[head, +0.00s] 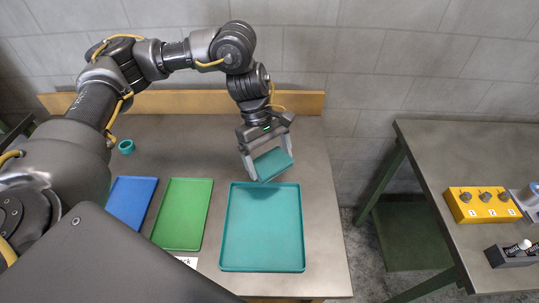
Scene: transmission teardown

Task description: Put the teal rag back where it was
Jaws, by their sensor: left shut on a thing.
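My left gripper (265,160) is shut on the teal rag (273,163), a flat teal piece between its fingers. It holds the rag at the far edge of the large teal tray (262,264), over or just behind its rim. I cannot tell whether the rag touches the tray or the bench. The teal tray is otherwise empty. My right gripper is not in view.
A blue tray (133,201) and a green tray (182,213) lie left of the teal tray. A small teal ring (126,146) sits behind them. The grey bench (325,230) has a wooden back board (180,103). A second bench (450,150) at right holds a yellow block (482,205).

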